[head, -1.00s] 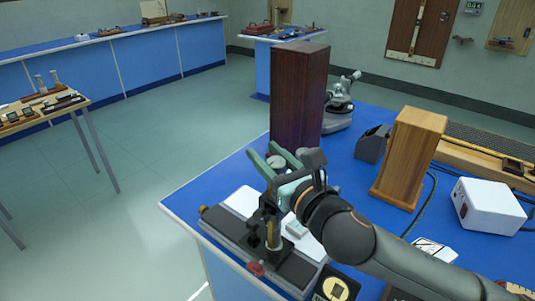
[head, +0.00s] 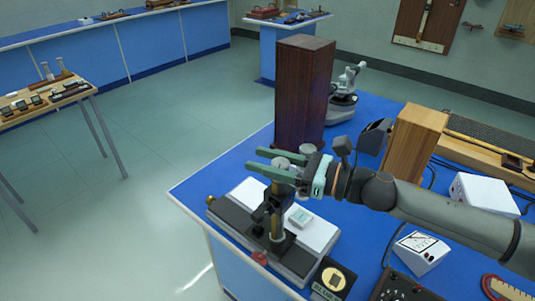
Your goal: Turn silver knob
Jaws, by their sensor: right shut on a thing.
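A silver knob (head: 281,162) sits at the top of a dark instrument (head: 258,218) with a brass-coloured post, on the near left of the blue bench. My right gripper (head: 254,158) comes in from the right with its green fingers pointing left. The fingers lie on either side of the knob and are shut on it. Part of the knob is hidden by the near finger. My left gripper is not in view.
A tall dark wooden block (head: 303,90) stands just behind the gripper, and a lighter wooden block (head: 412,145) stands to the right. A microscope (head: 343,95) is at the back. A white meter (head: 420,252) is on the near bench.

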